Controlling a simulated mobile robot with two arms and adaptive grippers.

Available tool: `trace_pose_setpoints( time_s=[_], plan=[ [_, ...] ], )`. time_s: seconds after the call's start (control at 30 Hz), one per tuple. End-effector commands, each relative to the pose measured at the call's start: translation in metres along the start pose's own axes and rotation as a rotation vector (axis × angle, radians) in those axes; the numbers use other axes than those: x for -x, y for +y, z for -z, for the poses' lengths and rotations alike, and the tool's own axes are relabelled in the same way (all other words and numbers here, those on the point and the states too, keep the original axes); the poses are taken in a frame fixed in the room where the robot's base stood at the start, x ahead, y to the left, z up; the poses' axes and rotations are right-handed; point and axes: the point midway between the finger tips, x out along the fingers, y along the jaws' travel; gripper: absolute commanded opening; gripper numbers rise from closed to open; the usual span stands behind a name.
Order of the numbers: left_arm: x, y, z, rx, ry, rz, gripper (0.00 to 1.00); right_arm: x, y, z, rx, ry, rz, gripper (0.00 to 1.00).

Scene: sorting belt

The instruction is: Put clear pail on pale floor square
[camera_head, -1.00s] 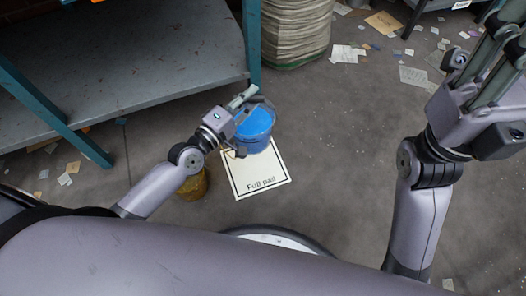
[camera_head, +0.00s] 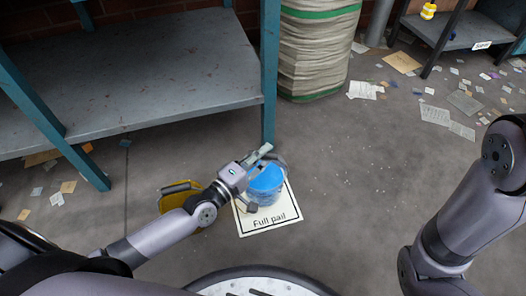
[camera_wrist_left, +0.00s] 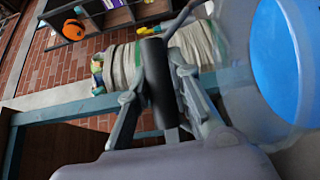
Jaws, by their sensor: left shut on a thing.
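The clear pail (camera_head: 266,188) with bright blue in its top is upright over the far part of the pale floor square (camera_head: 270,225), which reads "Full pail". I cannot tell whether its base touches the square. My left gripper (camera_head: 262,158) is at the pail's top, shut on its handle. In the left wrist view the fingers close around a dark handle grip (camera_wrist_left: 158,82), and the pail's clear wall and blue top (camera_wrist_left: 285,60) fill the right side. My right arm is at the right edge, its gripper out of frame.
A yellow pail (camera_head: 175,193) stands left of the square, partly behind my left arm. A grey shelf (camera_head: 140,80) with teal legs is at the left. A striped sack (camera_head: 315,50) stands behind. Paper scraps (camera_head: 435,113) litter the right; mid-right floor is clear.

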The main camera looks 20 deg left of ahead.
Motion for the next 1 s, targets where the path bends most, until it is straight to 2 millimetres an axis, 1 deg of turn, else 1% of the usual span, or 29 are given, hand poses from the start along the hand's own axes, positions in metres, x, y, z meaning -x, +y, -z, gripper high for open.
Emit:
trace_pose_setpoints(
  time_s=[0.03,0.1,0.37,0.47,0.6,0.67,1.0],
  plan=[
    [-0.001,-0.004,0.001,-0.002,0.003,-0.011,0.0,0.001,-0.002,0.006,0.002,0.016,0.005,0.39],
    [-0.001,-0.01,0.001,-0.002,0.002,-0.011,0.0,0.005,-0.003,0.007,0.002,0.013,0.005,0.39],
    [-0.001,-0.02,0.001,-0.002,0.002,-0.011,0.0,0.009,-0.004,0.01,0.002,0.018,0.007,0.39],
    [-0.001,-0.031,0.001,-0.002,0.002,-0.01,0.0,0.015,-0.006,0.014,0.003,0.023,0.009,0.39],
    [-0.002,-0.05,0.001,-0.003,0.002,-0.01,0.0,0.029,-0.009,0.019,0.003,0.024,0.009,0.39],
    [-0.002,-0.055,0.0,-0.002,0.002,-0.011,0.0,0.033,-0.01,0.02,0.003,0.023,0.009,0.39],
    [-0.002,-0.056,0.0,-0.001,0.002,-0.012,0.0,0.032,-0.01,0.02,0.003,0.023,0.009,0.39]
  ],
)
